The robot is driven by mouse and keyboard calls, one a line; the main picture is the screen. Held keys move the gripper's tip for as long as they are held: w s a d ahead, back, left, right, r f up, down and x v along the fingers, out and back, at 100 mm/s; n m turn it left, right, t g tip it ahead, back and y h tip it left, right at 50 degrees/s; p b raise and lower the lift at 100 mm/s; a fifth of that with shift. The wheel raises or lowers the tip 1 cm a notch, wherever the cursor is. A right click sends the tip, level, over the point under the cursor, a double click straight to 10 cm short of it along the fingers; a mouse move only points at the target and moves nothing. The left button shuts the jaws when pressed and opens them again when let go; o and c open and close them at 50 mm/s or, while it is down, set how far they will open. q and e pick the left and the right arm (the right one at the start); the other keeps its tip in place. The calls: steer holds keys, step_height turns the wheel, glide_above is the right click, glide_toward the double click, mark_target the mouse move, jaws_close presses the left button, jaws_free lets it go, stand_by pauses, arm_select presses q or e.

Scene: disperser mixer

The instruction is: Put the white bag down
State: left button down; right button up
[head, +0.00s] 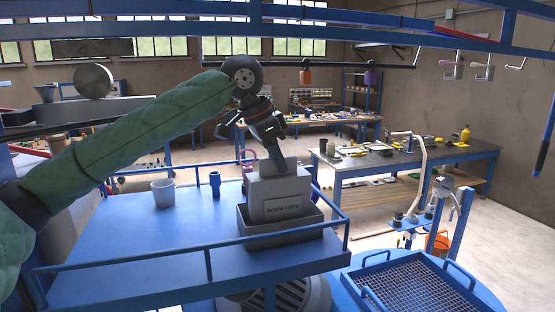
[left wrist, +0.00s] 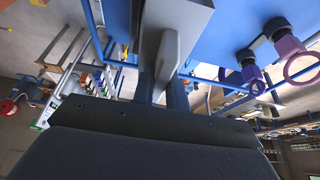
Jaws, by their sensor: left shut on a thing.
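The white bag (head: 284,195), a pale grey block-like sack with dark printing, is upright at the right end of the blue platform. Its lower part is inside a grey tray (head: 285,232), hidden behind the front wall, so I cannot tell whether it touches the bottom. My left gripper (head: 276,160) comes down from above and is shut on the narrow top of the bag. In the left wrist view the gripper fingers (left wrist: 165,92) close on the bag's top, with the pale bag (left wrist: 182,14) beyond. My right gripper is not in view.
Blue rails (head: 205,255) edge the platform (head: 140,225). Purple rings (left wrist: 294,58) show nearby. A blue-framed mesh grate (head: 415,285) lies to the lower right.

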arm_select(q)
steer(key=shift+d, duration=0.1)
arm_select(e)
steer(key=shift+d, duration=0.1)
arm_select(q)
steer(key=c, duration=1.4)
jaws_free()
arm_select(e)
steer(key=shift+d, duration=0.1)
